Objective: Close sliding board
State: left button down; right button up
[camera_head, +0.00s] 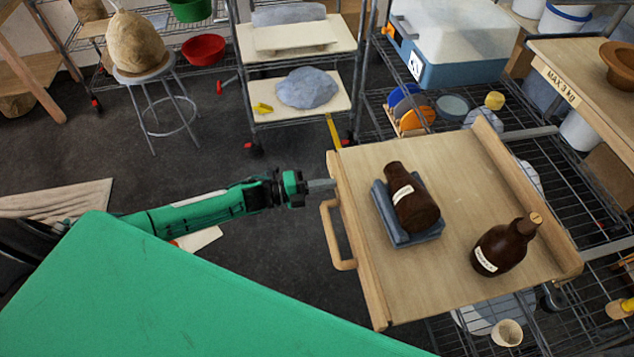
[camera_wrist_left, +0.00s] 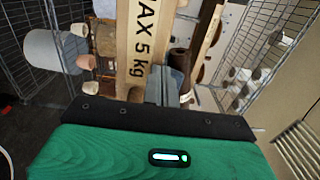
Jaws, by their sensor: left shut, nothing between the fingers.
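The sliding board (camera_head: 455,185) is a pale wooden shelf with raised edges and a wooden handle (camera_head: 333,236) on its front edge. It extends out from a wire rack. My left gripper (camera_head: 322,184) is shut and empty, with its fingertips at the board's front edge, above the handle in the head view. Whether they touch it is unclear. In the left wrist view, the gripper's grey fingers (camera_wrist_left: 164,86) are together beside the board's front (camera_wrist_left: 137,45), marked "MAX 5 kg". My right gripper is not in view.
On the board, one brown bottle (camera_head: 411,199) leans on a blue-grey holder (camera_head: 391,215); another brown bottle (camera_head: 506,245) stands near the right side. A second board marked "MAX 3 kg" (camera_head: 558,84) is at upper right. A stool (camera_head: 152,92) stands behind my left arm. Dark floor is open left of the board.

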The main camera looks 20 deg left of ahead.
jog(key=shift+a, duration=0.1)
pick_arm(q)
jog(key=shift+d, duration=0.1)
jog(key=b, duration=1)
send_near(438, 164)
jog(key=x, duration=0.4)
jog(key=shift+d+f, duration=0.1)
jog(key=shift+f, duration=0.25)
jog(key=b+x, duration=0.1)
jog(key=x, duration=0.4)
jog(key=shift+b, duration=0.4)
jog(key=shift+w+d+r, duration=0.25)
jog(key=shift+w+d, duration=0.05)
jog(key=shift+r, duration=0.15)
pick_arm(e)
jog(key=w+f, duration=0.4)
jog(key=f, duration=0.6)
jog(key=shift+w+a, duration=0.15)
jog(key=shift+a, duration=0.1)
pick_arm(q)
jog(key=shift+r, duration=0.1)
